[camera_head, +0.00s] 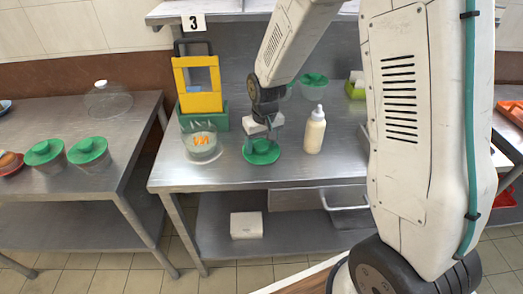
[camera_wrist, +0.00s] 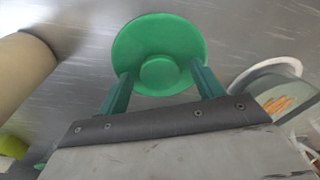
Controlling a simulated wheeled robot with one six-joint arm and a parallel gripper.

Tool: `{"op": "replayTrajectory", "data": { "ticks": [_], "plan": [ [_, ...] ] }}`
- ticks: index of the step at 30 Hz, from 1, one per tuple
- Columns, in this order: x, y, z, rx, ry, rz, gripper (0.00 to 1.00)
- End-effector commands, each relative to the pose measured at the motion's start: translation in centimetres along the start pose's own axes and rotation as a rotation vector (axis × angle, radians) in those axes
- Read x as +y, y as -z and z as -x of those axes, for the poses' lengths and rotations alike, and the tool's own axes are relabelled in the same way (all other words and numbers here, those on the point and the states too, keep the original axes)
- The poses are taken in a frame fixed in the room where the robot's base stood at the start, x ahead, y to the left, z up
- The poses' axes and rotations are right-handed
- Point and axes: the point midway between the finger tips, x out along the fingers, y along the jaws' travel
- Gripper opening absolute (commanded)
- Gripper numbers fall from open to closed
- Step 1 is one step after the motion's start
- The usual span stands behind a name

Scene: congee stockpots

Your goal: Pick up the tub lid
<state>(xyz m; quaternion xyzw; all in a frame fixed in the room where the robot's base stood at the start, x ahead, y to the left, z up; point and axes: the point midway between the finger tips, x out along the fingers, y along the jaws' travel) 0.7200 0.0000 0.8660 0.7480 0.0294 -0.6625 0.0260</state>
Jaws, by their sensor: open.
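A round green tub lid (camera_head: 261,155) with a raised knob lies flat on the steel table, apart from any tub. My gripper (camera_head: 262,143) is right above it, pointing down. In the wrist view the lid (camera_wrist: 160,30) is near the top middle. The open fingers of my gripper (camera_wrist: 161,72) stand on either side of the lid's round knob, with gaps visible on both sides. How far the fingertips are above the lid's surface is hard to tell.
A clear container with orange pieces (camera_head: 202,146) stands left of the lid, a cream bottle (camera_head: 315,133) right. A yellow caddy (camera_head: 198,88) is behind. Green-lidded tubs stand at the back (camera_head: 314,80) and on the left table (camera_head: 88,153). The table's front is clear.

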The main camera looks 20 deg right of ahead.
Motion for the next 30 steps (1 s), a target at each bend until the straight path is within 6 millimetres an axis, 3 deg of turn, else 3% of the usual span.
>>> {"op": "replayTrajectory", "data": {
  "ticks": [2,7,20,30],
  "plan": [
    [0.0,0.0,0.0,0.000,0.000,0.000,0.67],
    [0.0,0.0,0.0,0.000,0.000,0.000,0.23],
    [0.0,0.0,0.2,0.000,0.000,0.000,0.21],
    [0.0,0.3,2.3,0.002,0.000,0.000,0.21]
  ]
}}
